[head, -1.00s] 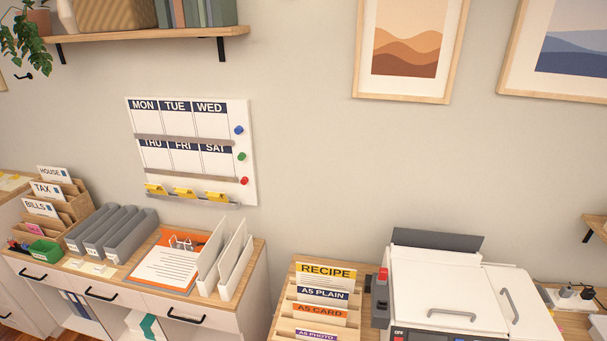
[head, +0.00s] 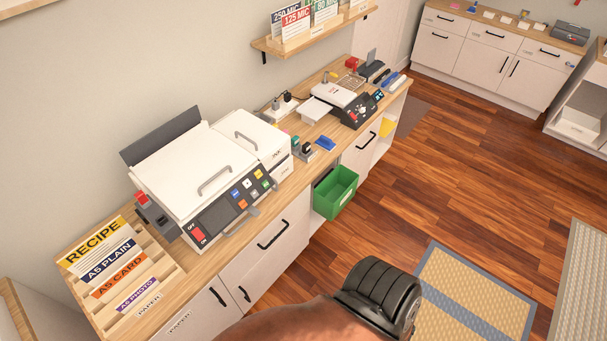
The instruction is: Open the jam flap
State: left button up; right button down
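A white printer (head: 200,180) stands on the wooden counter, left of centre. Its large left lid (head: 190,165) has a grey bar handle and lies shut. A smaller right lid (head: 240,128) with its own grey handle (head: 246,141) also lies shut. Small lettering on the printer's right front, below that lid, is too small to read surely, so I cannot confirm which part is the jam flap. A dark panel stands tilted up behind the left lid. Neither gripper shows; only a part of my own arm is at the bottom, in front of the cabinets.
A sorter of labelled paper (head: 110,265) stands left of the printer. Stamps (head: 303,150) and a laminator-like device (head: 358,108) stand to its right. A mat (head: 470,290) lies on the open wooden floor.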

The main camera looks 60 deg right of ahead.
aim_at(286, 169)
jog(key=z, duration=1.6)
